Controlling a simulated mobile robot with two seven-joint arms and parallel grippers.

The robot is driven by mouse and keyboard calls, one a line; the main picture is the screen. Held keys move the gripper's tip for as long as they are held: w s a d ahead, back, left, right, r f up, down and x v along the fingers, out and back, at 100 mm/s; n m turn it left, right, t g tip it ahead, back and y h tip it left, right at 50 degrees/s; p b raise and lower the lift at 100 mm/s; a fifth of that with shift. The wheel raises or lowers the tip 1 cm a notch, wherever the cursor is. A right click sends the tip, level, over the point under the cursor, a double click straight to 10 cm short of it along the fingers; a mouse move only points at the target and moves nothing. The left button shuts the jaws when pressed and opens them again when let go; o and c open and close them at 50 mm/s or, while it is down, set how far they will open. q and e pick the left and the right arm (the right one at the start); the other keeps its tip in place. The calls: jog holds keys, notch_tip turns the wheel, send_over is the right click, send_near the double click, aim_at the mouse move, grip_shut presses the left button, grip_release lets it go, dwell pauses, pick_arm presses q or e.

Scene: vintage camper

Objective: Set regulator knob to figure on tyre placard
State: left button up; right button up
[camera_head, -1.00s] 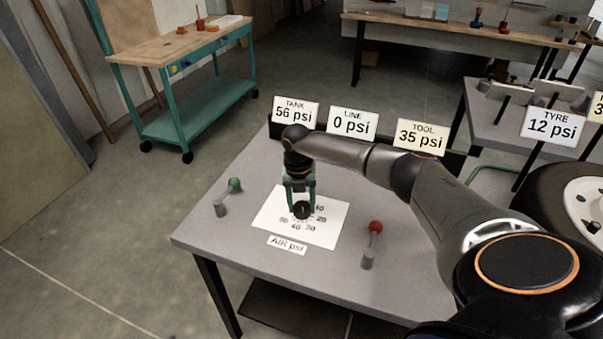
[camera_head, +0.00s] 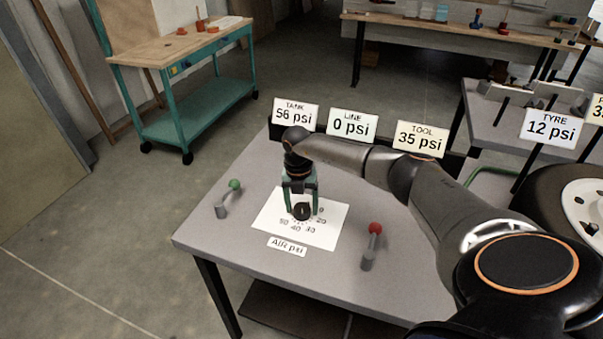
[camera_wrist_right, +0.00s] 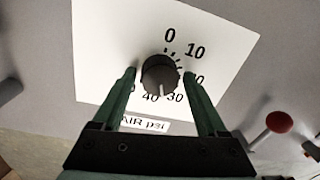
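The dark round regulator knob (camera_head: 303,212) stands on a white dial sheet (camera_head: 335,222) marked in psi, with an "AIR psi" label (camera_head: 287,246) at its front. My right gripper (camera_head: 302,208) points down over it. In the right wrist view the knob (camera_wrist_right: 160,74) sits between the two green fingertips (camera_wrist_right: 160,76), with a small gap seeming to show on each side. A cream placard (camera_head: 597,108) by the tyre (camera_head: 545,190) is cut off at the right edge; only a "3" shows clearly. My left gripper is out of view.
Signs read TANK 56 (camera_head: 296,113), LINE 0 (camera_head: 352,124), TOOL 35 (camera_head: 420,139) and TYRE 12 psi (camera_head: 550,128). A green-tipped lever (camera_head: 229,197) stands left of the dial and a red-tipped lever (camera_head: 372,245) right of it. The table's front left is clear.

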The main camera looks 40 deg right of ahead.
aim_at(299, 207)
jog(key=shift+o, duration=0.7)
notch_tip(299, 207, up, 12)
jog(key=shift+w+a+r, duration=0.2)
jog(key=shift+w+r, duration=0.05)
